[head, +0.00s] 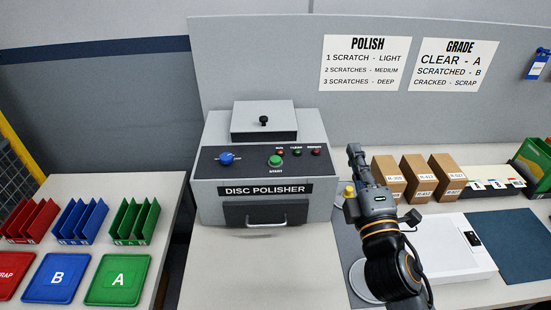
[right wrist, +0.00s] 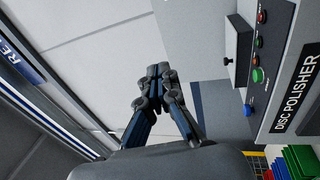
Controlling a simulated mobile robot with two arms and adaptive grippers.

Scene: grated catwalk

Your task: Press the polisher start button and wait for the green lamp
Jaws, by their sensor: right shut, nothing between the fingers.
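The grey disc polisher (head: 215,205) stands on the bench in the head view. Its dark panel carries the green start button (head: 275,161), a blue knob (head: 227,158) and a row of small lamps, with a green lamp (head: 297,152) in the middle between two reddish ones. I cannot tell whether any lamp is lit. My right gripper (head: 355,155) is shut and empty, to the right of the polisher and apart from the button. In the right wrist view its fingertips (right wrist: 158,72) meet, and the green button (right wrist: 258,75) shows sideways at the right. My left gripper is out of view.
Several cardboard boxes (head: 419,178) stand right of my right arm, with a white flat case (head: 450,245) in front. Red, blue and green racks and trays (head: 118,279) sit at the left. The bench before the polisher (head: 260,270) is clear.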

